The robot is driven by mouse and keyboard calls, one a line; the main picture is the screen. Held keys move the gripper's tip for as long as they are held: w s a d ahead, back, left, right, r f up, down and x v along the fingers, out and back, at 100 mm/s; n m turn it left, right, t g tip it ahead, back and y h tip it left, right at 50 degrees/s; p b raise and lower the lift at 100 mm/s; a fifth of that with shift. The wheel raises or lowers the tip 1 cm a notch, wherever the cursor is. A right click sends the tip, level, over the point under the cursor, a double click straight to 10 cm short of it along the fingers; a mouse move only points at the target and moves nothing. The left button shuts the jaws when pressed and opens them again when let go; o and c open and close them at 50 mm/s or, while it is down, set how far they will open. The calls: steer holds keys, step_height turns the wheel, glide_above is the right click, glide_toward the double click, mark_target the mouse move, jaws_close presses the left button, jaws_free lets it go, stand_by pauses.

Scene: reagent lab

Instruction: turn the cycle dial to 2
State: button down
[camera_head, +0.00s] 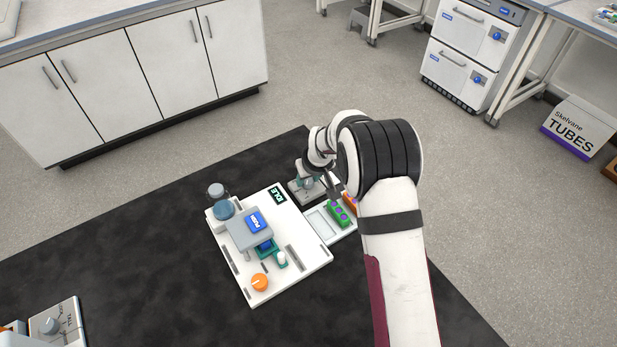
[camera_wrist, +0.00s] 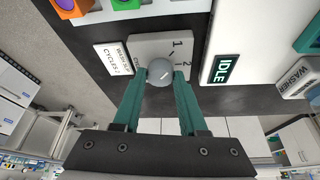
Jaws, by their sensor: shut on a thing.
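The cycle dial has a round grey knob (camera_wrist: 160,71) on a pale plate (camera_wrist: 150,46) marked 1 and 2. In the wrist view, my gripper (camera_wrist: 160,77) has its two teal fingers closed on either side of the knob. A short light mark shows on the knob, but it is too small to tell which number it points to. The numeral 2 is by the right fingertip, and the 1 is farther up the plate. In the head view, the dial plate (camera_head: 299,197) lies beside the white machine, partly hidden by my arm.
A white card reading CYCLES 2 (camera_wrist: 119,58) lies beside the dial plate. The white machine (camera_head: 300,268) carries an IDLE display (camera_head: 278,195), a blue-labelled lid and an orange knob (camera_head: 260,282). A green block (camera_head: 338,215) sits close by.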

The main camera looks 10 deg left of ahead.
steer(key=shift+m, duration=0.3)
steer(key=m+h, duration=0.1)
steer(key=m, duration=0.1)
steer(key=m+h, duration=0.1)
steer(key=m, duration=0.1)
steer(key=shift+s+a+m+t, duration=0.1)
steer(key=shift+a+m+t, duration=0.1)
steer(key=shift+m+t, duration=0.1)
steer(key=shift+a+m+h, duration=0.1)
steer(key=shift+m+h, duration=0.8)
steer(key=shift+m, duration=1.3)
steer(key=shift+c, duration=2.2)
jaws_free()
steer(key=v, duration=1.6)
